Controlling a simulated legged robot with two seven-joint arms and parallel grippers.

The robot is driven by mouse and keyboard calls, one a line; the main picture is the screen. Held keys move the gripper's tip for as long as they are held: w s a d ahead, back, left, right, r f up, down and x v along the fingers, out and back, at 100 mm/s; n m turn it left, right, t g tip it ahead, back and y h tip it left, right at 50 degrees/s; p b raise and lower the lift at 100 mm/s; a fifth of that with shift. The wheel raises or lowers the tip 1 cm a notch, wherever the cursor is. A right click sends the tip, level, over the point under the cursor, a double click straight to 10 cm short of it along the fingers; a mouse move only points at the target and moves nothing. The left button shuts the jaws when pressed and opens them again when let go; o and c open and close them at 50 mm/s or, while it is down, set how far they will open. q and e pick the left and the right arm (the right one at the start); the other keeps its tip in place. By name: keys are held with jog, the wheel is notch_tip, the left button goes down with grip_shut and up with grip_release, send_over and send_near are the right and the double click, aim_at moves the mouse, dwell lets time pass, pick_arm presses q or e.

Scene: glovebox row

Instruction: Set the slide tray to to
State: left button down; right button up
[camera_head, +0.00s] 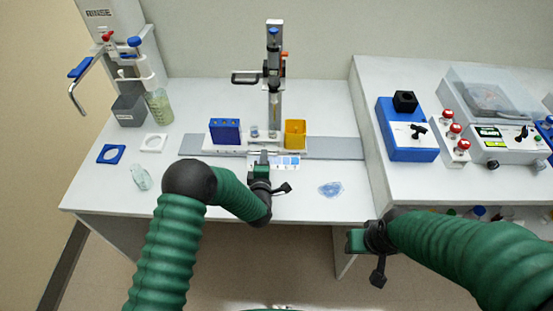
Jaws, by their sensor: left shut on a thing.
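The slide tray (289,161), a small pale strip with blue-tinted squares, is at the front of a white carriage on a grey rail (340,149). My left gripper (262,159) reaches over the bench from the front and is shut on the tray's near side. Its fingers hide part of the tray, and I cannot tell whether the tray is lifted or resting. My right gripper (356,240) is in front of the bench edge, away from the tray. Its fingers are too small and turned to show their opening.
A beaker (159,106) stands left. Boxes with knobs (407,142) fill the right bench.

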pick_arm(q)
jog(key=shift+s+f, duration=0.15)
jog(key=shift+f, duration=0.15)
jog(key=c, duration=1.6)
grip_release()
jog(key=shift+d, duration=0.1)
jog(key=shift+o, duration=0.6)
jog(key=shift+r, duration=0.15)
jog(key=v, duration=1.6)
jog(key=shift+s, duration=0.3)
